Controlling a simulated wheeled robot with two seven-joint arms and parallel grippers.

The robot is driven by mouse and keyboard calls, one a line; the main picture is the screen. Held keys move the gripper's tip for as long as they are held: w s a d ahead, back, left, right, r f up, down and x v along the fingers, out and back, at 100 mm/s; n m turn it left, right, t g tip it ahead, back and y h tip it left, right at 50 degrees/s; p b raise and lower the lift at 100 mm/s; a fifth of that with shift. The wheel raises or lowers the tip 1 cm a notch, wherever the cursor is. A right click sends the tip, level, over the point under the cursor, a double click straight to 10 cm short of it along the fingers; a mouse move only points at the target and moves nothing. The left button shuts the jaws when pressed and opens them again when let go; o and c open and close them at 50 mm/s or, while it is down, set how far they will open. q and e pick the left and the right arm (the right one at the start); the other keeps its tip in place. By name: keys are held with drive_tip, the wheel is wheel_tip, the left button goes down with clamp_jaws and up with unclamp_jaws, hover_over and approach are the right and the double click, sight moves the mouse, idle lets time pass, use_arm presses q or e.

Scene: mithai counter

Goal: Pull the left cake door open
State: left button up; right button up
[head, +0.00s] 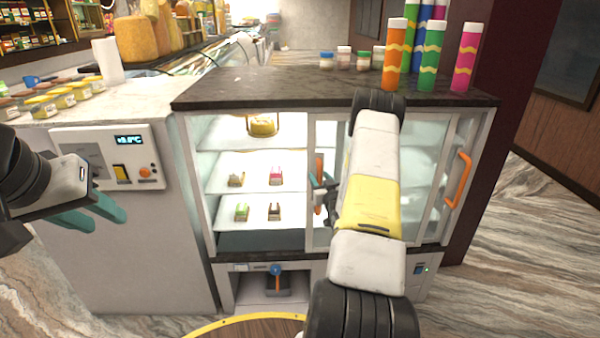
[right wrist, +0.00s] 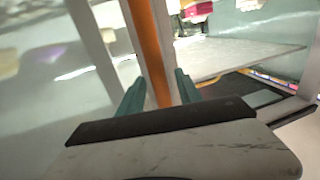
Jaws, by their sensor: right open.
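The left cake door (head: 311,222) is a glass panel with a pale frame on the display case. Its left edge stands near the middle of the case, and the rest runs right behind my right arm. The case's left part looks uncovered. The door's upright orange handle (head: 319,167) also shows in the right wrist view (right wrist: 150,50). My right gripper (right wrist: 158,93) is open, with one teal finger on each side of the handle; contact cannot be told. In the head view it is partly hidden by my arm. My left gripper (head: 106,222) is open and empty at the far left.
Small cakes (head: 275,175) sit on the case's white shelves. Another orange handle (head: 459,180) is at the case's right. Colourful tubes (head: 433,55) and small jars (head: 344,58) stand on the dark countertop (head: 250,90). A white control box (head: 110,157) is near my left gripper.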

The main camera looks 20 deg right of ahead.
drive_tip(key=s, duration=0.7)
drive_tip(key=shift+s+a, duration=0.2)
drive_tip(key=shift+a, duration=0.2)
